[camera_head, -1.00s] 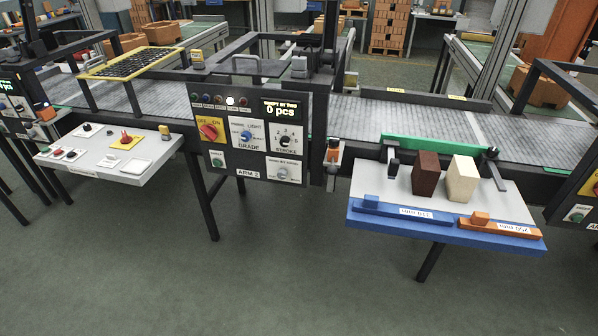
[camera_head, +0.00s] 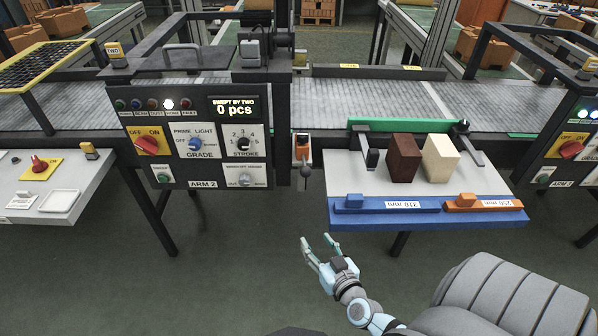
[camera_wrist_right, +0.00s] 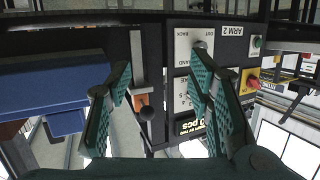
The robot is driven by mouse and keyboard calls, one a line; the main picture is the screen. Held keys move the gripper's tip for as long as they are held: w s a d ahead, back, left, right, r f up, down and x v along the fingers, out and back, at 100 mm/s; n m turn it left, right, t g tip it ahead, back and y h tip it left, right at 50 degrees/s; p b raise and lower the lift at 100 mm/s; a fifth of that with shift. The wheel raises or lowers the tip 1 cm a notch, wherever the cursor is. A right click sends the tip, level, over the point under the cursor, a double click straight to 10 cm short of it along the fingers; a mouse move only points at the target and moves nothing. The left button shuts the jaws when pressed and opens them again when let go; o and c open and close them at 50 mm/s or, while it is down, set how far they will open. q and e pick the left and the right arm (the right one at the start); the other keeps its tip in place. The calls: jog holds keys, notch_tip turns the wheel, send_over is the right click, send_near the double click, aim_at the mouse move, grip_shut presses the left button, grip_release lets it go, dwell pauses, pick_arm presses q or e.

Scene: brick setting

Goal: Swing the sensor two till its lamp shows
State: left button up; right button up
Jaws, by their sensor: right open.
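A small sensor-like unit (camera_head: 302,149) in orange and white hangs at the right edge of the ARM 2 panel (camera_head: 190,135). A black ball-ended lever (camera_head: 304,172) sits below it. No label reading sensor two can be made out, and no lit lamp shows on the unit. In the right wrist view the orange part (camera_wrist_right: 138,102) and black ball (camera_wrist_right: 147,113) appear between my spread fingers, beyond them. My right gripper (camera_head: 315,240) is open and empty, in front of and below the unit, apart from it. My left gripper is out of view.
A blue-edged shelf (camera_head: 430,217) with a dark brick (camera_head: 403,158) and a cream brick (camera_head: 440,158) stands right of the unit. A row of panel lamps has its white one (camera_head: 168,104) lit. Floor in front is clear.

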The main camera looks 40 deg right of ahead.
aim_at(308, 176)
notch_tip(308, 176, up, 13)
jog(key=d+m+t+h, duration=0.2)
jog(key=m+h, duration=0.1)
jog(key=b+x, duration=0.1)
jog(key=x, duration=0.4)
jog(key=f+b+x, duration=0.1)
jog(key=x, duration=0.4)
jog(key=b+x, duration=0.1)
jog(key=x, duration=0.4)
jog(key=shift+w+a+f+b, duration=0.1)
jog(key=shift+a+f+b, duration=0.15)
jog(key=shift+b, duration=0.1)
jog(key=shift+w+d, duration=0.1)
jog(key=shift+w, duration=0.35)
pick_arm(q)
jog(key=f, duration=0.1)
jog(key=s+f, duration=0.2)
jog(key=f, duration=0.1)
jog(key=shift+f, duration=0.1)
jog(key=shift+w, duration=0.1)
pick_arm(e)
jog(key=shift+r, duration=0.1)
grip_shut()
